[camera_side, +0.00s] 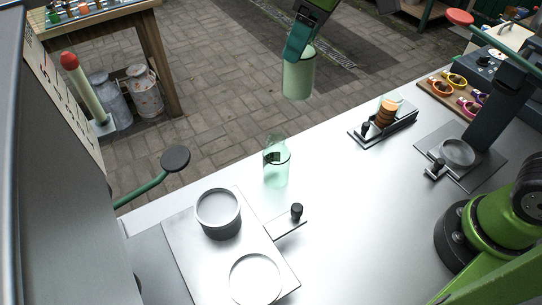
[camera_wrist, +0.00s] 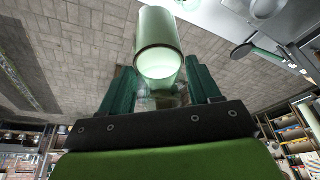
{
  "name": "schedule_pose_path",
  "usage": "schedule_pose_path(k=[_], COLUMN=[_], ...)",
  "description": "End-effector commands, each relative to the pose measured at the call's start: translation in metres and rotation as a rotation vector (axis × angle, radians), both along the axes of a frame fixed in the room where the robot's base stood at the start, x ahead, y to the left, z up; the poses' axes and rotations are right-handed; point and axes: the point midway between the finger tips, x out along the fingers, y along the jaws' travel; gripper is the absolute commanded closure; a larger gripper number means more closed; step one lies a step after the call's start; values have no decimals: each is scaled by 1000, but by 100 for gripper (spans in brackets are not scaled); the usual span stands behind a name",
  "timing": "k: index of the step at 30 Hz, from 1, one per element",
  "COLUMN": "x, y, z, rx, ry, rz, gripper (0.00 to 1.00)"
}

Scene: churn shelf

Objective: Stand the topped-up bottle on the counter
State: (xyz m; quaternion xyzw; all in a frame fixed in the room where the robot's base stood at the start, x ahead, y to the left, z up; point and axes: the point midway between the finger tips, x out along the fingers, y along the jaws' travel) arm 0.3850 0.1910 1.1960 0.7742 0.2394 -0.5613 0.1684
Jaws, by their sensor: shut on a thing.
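My gripper (camera_side: 300,46), with teal fingers, is shut on the upper, narrower part of a pale green bottle (camera_side: 298,77). The bottle hangs below the fingers, close to upright, and appears against the paving beyond the counter's far edge. In the wrist view the bottle (camera_wrist: 157,35) extends away between the two fingers of my gripper (camera_wrist: 163,88), with its clear upper part nearest the camera. Its body looks filled with something pale. The grey counter (camera_side: 345,215) lies lower in the side view, with bare surface showing. The bottle is clear of it.
A clear greenish glass bottle (camera_side: 276,162) stands upright near the counter's far edge. A plate with a grey cup (camera_side: 219,213) and a ring (camera_side: 255,280) lies at lower left. A black rack (camera_side: 384,124) and a dosing stand's plate (camera_side: 460,156) are right. The middle right counter is free.

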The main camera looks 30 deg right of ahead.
Motion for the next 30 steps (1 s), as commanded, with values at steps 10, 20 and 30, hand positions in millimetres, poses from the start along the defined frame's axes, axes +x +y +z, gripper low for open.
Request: schedule_pose_path(k=[10,20,30], x=[1,2,2], y=[-33,-33,-32], z=[-38,-112,-142], rx=[2,2,3], ry=[2,1,-1], rz=[-69,-67,-68], gripper=[65,65,65])
